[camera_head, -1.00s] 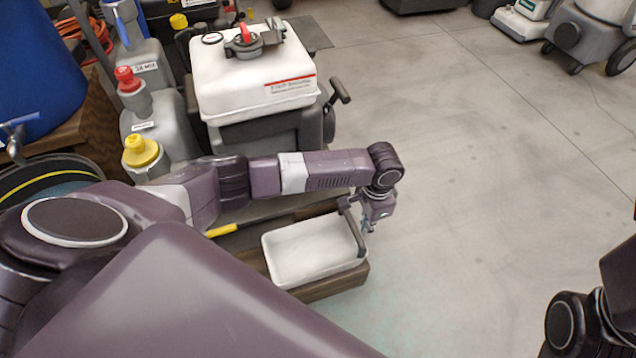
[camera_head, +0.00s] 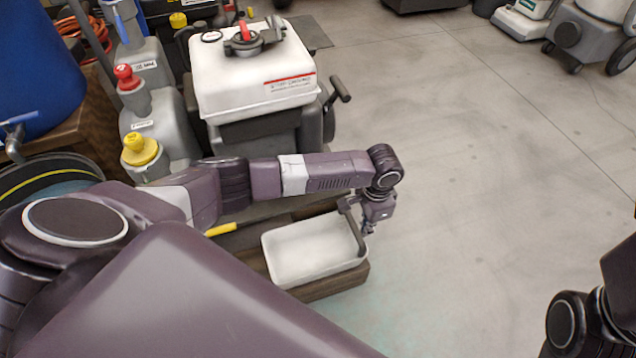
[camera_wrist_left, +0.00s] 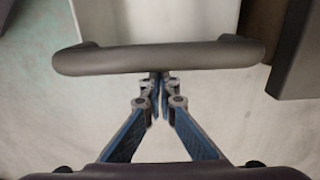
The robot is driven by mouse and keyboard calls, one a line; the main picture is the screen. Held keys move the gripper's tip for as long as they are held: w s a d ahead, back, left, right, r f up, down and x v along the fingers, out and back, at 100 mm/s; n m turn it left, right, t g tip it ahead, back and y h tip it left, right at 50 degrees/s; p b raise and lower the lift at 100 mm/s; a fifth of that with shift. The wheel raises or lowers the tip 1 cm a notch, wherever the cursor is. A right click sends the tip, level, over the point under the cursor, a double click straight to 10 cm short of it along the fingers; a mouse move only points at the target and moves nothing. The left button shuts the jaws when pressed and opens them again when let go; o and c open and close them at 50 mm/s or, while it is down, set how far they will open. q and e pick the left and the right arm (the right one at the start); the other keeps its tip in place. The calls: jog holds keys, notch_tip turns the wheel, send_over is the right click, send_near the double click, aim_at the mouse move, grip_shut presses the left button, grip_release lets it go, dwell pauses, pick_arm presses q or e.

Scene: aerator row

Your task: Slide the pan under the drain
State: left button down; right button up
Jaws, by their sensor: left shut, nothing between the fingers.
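The pan (camera_head: 305,258) is a white, shallow rectangular tray lying on a low wooden platform. A grey bar handle (camera_head: 354,232) runs along its right end; it crosses the wrist view as a thick dark bar (camera_wrist_left: 160,57). My left gripper (camera_head: 368,228) is at this handle, outside the pan's right end. In the wrist view the left gripper (camera_wrist_left: 160,82) is shut and empty, its tips close against the bar; I cannot tell whether they touch. I cannot make out the drain; my left arm covers the area behind the pan. My right gripper is out of view.
A machine with a white tank (camera_head: 255,85) stands behind my left arm. Grey bottles with red (camera_head: 127,77) and yellow (camera_head: 140,148) caps stand left of it. The wooden platform (camera_head: 335,284) ends just right of the pan.

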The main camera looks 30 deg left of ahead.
pick_arm(q)
jog(key=shift+f+b, duration=0.35)
jog(key=shift+f, duration=0.7)
